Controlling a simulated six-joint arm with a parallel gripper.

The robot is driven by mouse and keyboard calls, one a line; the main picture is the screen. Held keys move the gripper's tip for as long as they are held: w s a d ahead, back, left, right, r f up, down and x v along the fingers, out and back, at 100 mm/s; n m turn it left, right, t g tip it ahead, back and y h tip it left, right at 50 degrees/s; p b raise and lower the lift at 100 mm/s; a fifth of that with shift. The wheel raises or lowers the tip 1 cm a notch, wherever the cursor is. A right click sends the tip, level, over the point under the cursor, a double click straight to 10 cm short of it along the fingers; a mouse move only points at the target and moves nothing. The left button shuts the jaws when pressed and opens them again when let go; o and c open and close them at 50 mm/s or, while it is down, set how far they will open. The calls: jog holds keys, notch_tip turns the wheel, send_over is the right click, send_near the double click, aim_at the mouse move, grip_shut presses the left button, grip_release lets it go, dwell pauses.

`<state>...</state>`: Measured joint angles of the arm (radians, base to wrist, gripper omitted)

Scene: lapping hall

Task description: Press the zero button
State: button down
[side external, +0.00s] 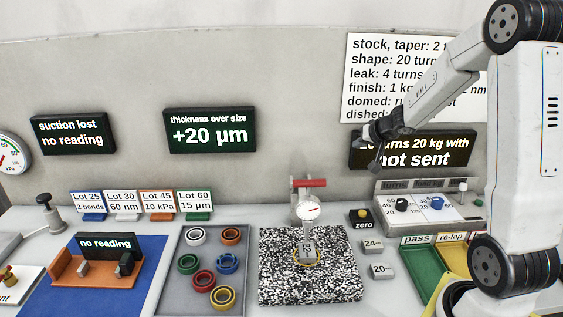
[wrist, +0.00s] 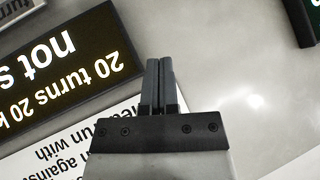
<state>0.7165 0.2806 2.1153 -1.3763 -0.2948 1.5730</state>
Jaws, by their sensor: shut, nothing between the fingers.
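The zero button is a small yellow cap on a black box (side external: 361,216), labelled "zero", on the bench right of the speckled plate. My gripper (side external: 374,168) is raised above the bench, in front of the wall and over the button's area in the side view, clearly apart from it. In the wrist view my gripper (wrist: 158,62) has its two dark fingers together with nothing between them. The wrist view faces the wall signs, and the button is not in it. A display (side external: 209,131) on the wall reads "thickness over size +20 µm".
A dial gauge (side external: 308,209) with a red handle stands on the speckled plate (side external: 280,290). Two grey blocks (side external: 372,245) lie near the button. A control panel (side external: 425,211) with knobs and a green tray (side external: 421,271) are to the right. A ring tray (side external: 172,290) is left.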

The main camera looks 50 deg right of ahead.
jog(key=s+d+f+y, duration=0.1)
jog(key=d, duration=0.2)
jog(key=m, duration=0.2)
send_over(364, 213)
notch_tip(364, 213, down, 13)
jog(key=shift+r+y, duration=0.15)
jog(key=shift+y, duration=0.25)
jog(key=shift+f, duration=0.2)
dwell(0.4)
jog(key=shift+f, duration=4.2)
